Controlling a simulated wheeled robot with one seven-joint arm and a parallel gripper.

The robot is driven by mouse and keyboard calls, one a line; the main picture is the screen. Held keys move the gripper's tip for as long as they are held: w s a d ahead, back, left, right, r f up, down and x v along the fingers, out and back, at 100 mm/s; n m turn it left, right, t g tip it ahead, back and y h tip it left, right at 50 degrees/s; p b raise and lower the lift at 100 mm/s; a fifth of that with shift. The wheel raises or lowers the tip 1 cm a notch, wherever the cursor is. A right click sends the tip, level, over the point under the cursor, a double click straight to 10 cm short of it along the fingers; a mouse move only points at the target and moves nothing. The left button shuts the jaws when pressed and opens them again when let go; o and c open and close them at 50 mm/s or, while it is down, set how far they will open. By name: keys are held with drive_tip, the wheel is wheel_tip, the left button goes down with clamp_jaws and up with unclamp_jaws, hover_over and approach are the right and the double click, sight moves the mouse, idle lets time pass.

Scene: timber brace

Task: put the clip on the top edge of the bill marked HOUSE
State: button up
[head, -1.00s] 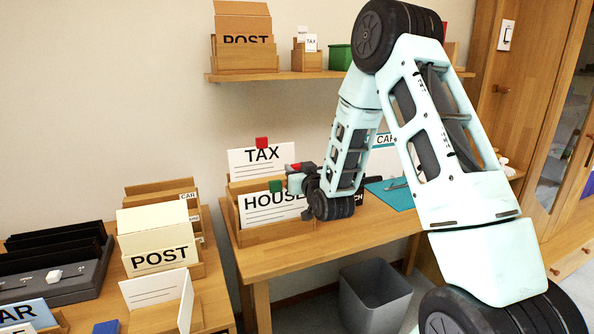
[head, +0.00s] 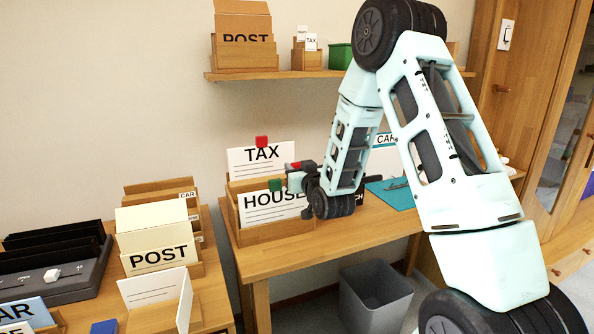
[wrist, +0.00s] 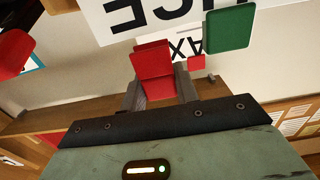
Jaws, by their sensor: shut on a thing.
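The white bill marked HOUSE (head: 259,209) stands in a wooden holder, with a green clip (head: 275,185) at its top edge. In the wrist view the bill (wrist: 110,22) appears upside down, and the green clip (wrist: 230,28) is right of my gripper. My gripper (wrist: 157,92) is shut on a red clip (wrist: 152,62). It is close to the HOUSE bill's top edge, at the bill's right end in the head view. I cannot tell whether the red clip touches the bill. The TAX bill (head: 250,161) stands behind, with another red clip (head: 262,141).
The wooden holder (head: 275,232) stands on a desk (head: 355,232) with a teal mat (head: 393,196) to the right. A grey bin (head: 375,300) is below. A POST box (head: 155,262) and other holders fill the left table. A shelf (head: 330,74) hangs above.

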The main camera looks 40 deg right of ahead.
sight(297, 163)
drive_tip(key=shift+f+b, duration=1.75)
drive_tip(key=shift+b, duration=0.1)
idle(0.5)
drive_tip(key=o, duration=1.5)
drive_tip(key=shift+r, duration=0.1)
drive_tip(key=shift+r+p, duration=2.45)
drive_tip(key=shift+r, duration=1.5)
